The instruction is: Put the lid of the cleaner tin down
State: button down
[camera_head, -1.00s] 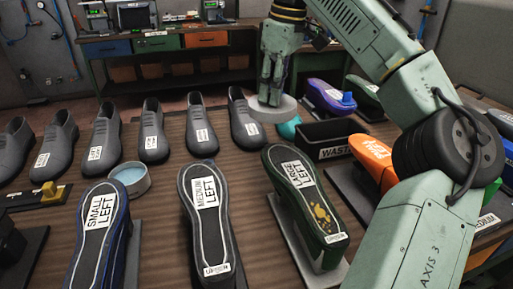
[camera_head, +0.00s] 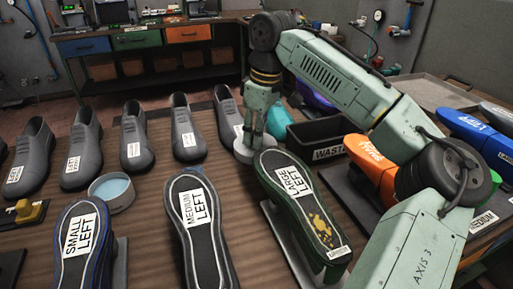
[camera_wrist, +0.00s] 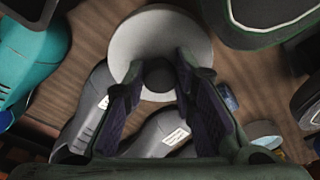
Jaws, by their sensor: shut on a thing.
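The lid is a pale grey disc (camera_head: 243,154) with a dark knob. My gripper (camera_head: 254,136) is shut on the knob and holds the lid level, low over the wooden table, left of the waste bin. Whether the lid touches the table I cannot tell. In the wrist view the lid (camera_wrist: 135,42) lies beyond the two fingers (camera_wrist: 158,85), with the knob (camera_wrist: 159,75) between them. The cleaner tin (camera_head: 119,198) stands open on the table at left, pale blue inside, apart from the lid.
Grey shoes (camera_head: 187,132) stand in a row behind. The green-edged large left sole (camera_head: 285,185) is close in front of the lid. A teal object (camera_head: 280,118) and the black waste bin (camera_head: 300,134) are just right. Bare table (camera_head: 155,172) shows between tin and lid.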

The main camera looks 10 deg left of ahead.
aim_at(263, 145)
jog(key=shift+f+p, duration=0.35)
jog(key=shift+f, duration=2.15)
jog(key=c, duration=1.3)
grip_release()
jog(key=shift+f, duration=0.1)
jog(key=shift+c, duration=0.2)
notch_tip(263, 145, up, 12)
jog(key=d+b, duration=0.1)
jog(key=shift+s+d+b, duration=0.2)
jog(key=shift+d+b, duration=0.1)
jog(key=shift+d, duration=0.05)
